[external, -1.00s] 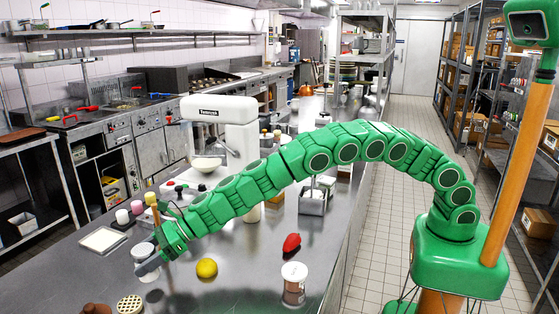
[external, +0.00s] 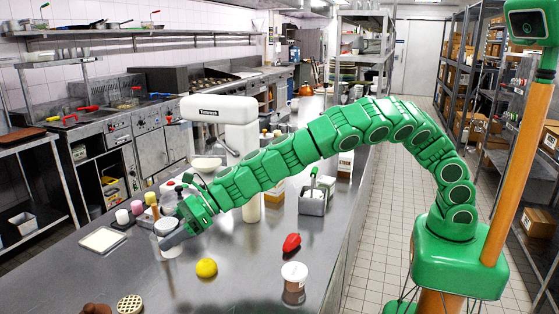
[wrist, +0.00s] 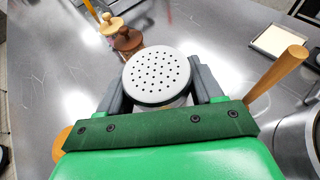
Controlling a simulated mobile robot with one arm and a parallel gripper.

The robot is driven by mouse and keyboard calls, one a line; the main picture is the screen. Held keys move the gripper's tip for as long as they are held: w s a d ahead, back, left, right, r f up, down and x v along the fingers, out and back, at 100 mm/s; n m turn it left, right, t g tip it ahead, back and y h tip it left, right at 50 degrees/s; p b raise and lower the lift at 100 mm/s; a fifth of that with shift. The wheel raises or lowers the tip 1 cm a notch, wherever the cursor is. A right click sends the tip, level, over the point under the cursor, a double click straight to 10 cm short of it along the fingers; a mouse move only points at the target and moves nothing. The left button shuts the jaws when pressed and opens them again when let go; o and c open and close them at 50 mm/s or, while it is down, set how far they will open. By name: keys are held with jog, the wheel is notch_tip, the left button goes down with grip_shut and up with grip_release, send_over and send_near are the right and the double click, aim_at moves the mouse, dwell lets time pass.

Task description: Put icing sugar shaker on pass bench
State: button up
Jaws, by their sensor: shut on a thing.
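The icing sugar shaker, with a round pale lid full of small holes (wrist: 157,76), is upright between the fingers of my gripper (wrist: 157,92) in the wrist view. In the external view my gripper (external: 171,239) is shut on the shaker (external: 166,226) over the left part of the long steel bench (external: 235,285). Its lower body is partly hidden by the fingers. I cannot tell for certain whether its base clears the steel. No label shows which surface is the pass bench.
A yellow lemon (external: 206,268), a red pepper (external: 291,243) and a white-lidded tub (external: 294,276) stand on the bench to the right. A white tray (external: 103,240) lies left. A large white mixer (external: 228,125) stands behind. The bench between lemon and tub is clear.

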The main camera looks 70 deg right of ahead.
jog(key=shift+v, duration=0.8)
jog(key=shift+s+d+r, duration=0.2)
jog(key=shift+s+r, duration=0.05)
jog(key=shift+s, duration=0.2)
jog(key=shift+s+d+r, duration=0.3)
jog(key=shift+s+d, duration=0.15)
jog(key=shift+s, duration=0.2)
jog(key=shift+s+d+r, duration=0.35)
jog(key=shift+s+d, duration=0.05)
jog(key=shift+s, duration=0.25)
jog(key=shift+s+d+r, duration=0.3)
jog(key=shift+s+d, duration=0.15)
jog(key=shift+s, duration=0.15)
